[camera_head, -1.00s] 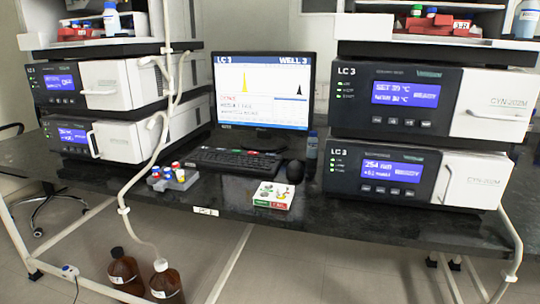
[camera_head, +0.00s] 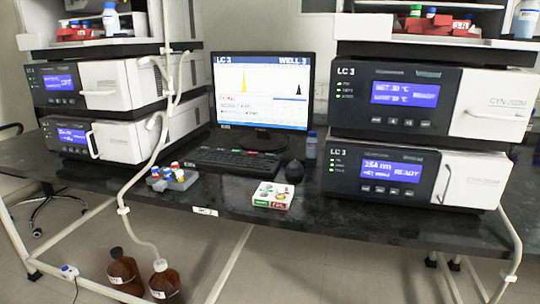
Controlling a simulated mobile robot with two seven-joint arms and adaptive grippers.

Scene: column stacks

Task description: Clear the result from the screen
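The monitor screen (camera_head: 261,92) stands at the back middle of the bench. It reads "LC 3" and "WELL 3" along a blue top bar. A plot shows a tall yellow peak and a smaller black peak, with a red line of text and more small text below. A black keyboard (camera_head: 238,161) lies in front of the monitor, and a black mouse (camera_head: 294,171) is at its right. Single key labels are too small to read. Neither of my grippers is in view.
Stacked LC 3 units stand left (camera_head: 98,85) and right (camera_head: 432,100) of the monitor. A vial rack (camera_head: 172,178), a small white box (camera_head: 272,195) and a blue-capped bottle (camera_head: 312,146) are on the bench (camera_head: 370,225). A white tube hangs at left; brown bottles (camera_head: 125,272) stand below.

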